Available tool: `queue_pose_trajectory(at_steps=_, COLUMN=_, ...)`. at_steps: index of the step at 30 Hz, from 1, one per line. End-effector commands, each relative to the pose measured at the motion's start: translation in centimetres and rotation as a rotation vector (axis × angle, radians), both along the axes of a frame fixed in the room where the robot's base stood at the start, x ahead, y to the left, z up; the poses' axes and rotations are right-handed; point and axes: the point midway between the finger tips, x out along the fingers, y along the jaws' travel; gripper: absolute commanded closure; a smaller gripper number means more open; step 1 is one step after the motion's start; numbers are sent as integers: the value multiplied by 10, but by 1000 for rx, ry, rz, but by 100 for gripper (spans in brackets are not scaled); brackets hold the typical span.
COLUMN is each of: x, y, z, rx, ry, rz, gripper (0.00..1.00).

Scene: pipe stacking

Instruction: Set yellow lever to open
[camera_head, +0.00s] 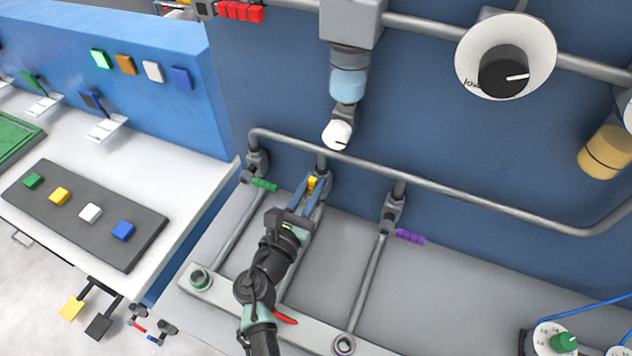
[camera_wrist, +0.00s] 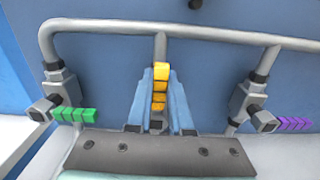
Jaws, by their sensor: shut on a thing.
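The yellow lever (camera_head: 312,183) sits on the middle valve of the pipe rack, between the green-lever valve and the purple-lever valve. In the wrist view the yellow lever (camera_wrist: 160,88) points along the camera's line, between my two blue fingers. My gripper (camera_head: 310,187) is shut on the yellow lever, with a finger on each side. The gripper also shows in the wrist view (camera_wrist: 160,95). The middle valve's body is mostly hidden behind the lever and fingers.
The green lever (camera_head: 264,185) and purple lever (camera_head: 410,236) both stick out to the right of their valves. A grey horizontal pipe (camera_head: 455,187) runs above them. A white knob (camera_head: 337,135) hangs just above the middle valve. A red lever (camera_head: 285,318) lies low beside my arm.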

Motion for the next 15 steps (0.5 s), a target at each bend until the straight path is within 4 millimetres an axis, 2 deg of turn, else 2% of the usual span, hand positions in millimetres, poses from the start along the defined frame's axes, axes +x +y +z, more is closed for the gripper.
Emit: queue_pose_trajectory(at_steps=15, x=1, y=2, z=1, rx=-44, ry=11, rz=0, gripper=100)
